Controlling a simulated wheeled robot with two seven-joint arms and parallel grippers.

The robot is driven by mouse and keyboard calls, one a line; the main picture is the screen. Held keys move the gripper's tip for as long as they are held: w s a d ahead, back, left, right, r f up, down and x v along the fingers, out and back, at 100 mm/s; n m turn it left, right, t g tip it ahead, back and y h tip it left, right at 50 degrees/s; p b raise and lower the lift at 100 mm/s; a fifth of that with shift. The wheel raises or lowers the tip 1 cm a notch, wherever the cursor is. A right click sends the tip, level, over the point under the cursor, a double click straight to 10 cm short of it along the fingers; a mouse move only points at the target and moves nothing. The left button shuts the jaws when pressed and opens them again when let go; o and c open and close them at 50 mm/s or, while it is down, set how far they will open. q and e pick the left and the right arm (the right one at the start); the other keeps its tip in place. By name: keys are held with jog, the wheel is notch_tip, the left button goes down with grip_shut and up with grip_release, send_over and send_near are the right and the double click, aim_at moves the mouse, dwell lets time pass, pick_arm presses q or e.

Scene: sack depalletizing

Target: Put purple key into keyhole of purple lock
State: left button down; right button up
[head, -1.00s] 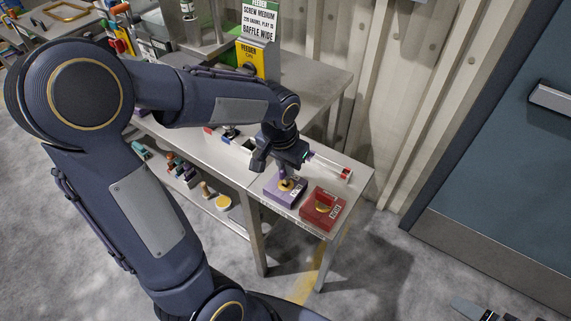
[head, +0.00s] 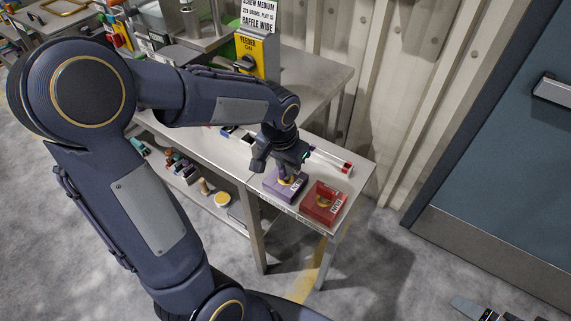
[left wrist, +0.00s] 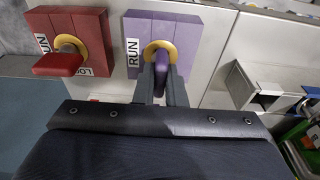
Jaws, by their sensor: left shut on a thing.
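The purple lock (head: 271,184) is a block with a gold ring round its keyhole and a white label, on the table's near right end. It also shows in the left wrist view (left wrist: 183,30), where the label reads RUN. My left gripper (head: 289,172) is right over it, shut on the purple key (left wrist: 161,75). The key's far end is at the gold ring (left wrist: 151,48). I cannot tell how deep it sits, as the fingers hide part of it. My right gripper is not in view.
A red lock (head: 313,212) with a red key (left wrist: 58,65) in its ring stands beside the purple lock, near the table's corner. A clear tube with red ends (head: 331,160) lies behind. The metal table (head: 361,173) has a shelf with several small objects below.

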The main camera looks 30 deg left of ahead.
aim_at(283, 169)
pick_arm(q)
jog(key=shift+f, duration=0.15)
jog(key=c, duration=1.4)
grip_release()
jog(key=r, duration=0.5)
jog(key=s+r, duration=0.1)
jog(key=r, duration=0.1)
jog(key=shift+s+r, duration=0.1)
jog(key=shift+r, duration=0.3)
jog(key=s+d+n+t+h, duration=0.1)
jog(key=s+d+t, duration=0.1)
jog(key=s, duration=0.6)
jog(key=s+d+n+t+h, duration=0.1)
jog(key=s+d+h, duration=0.1)
jog(key=s, duration=0.5)
jog(key=shift+s+f+n+t+h, duration=0.2)
jog(key=shift+s+n+t+h, duration=0.1)
jog(key=shift+s+t, duration=0.1)
